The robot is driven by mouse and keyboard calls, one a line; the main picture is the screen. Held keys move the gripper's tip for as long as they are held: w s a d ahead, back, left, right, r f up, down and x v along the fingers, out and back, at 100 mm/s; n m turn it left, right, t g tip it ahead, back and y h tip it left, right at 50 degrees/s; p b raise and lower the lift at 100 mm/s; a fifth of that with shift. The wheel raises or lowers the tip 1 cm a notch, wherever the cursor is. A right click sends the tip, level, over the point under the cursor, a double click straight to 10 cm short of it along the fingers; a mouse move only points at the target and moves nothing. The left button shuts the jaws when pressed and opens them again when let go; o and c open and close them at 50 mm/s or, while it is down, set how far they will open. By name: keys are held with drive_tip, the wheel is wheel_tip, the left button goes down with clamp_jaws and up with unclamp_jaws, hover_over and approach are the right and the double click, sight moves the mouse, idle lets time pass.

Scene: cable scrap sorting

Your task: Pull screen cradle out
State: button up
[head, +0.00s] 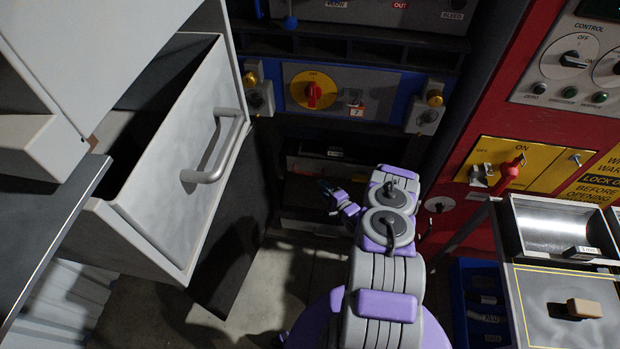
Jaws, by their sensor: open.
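No part is clearly marked as the screen cradle. A dark bay (315,165) sits low in the machine under the blue-edged panel, with shelf-like edges and a small label (334,152); its inside is too dark to make out a cradle. My gripper (328,188) is small in view at the end of my purple and grey arm, in front of this bay. It is open, and no object shows between its fingers. My arm hides the right part of the bay.
A grey drawer (180,150) with a bar handle (215,150) stands out at the left. A panel with a red and yellow knob (313,94) is above the bay. At the right are a red cabinet (480,110), a metal tray (560,228) and a blue bin (480,305).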

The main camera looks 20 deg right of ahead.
drive_tip(key=b+x, duration=0.2)
drive_tip(key=x, duration=0.7)
drive_tip(key=shift+w+a, duration=0.1)
clamp_jaws()
idle(0.4)
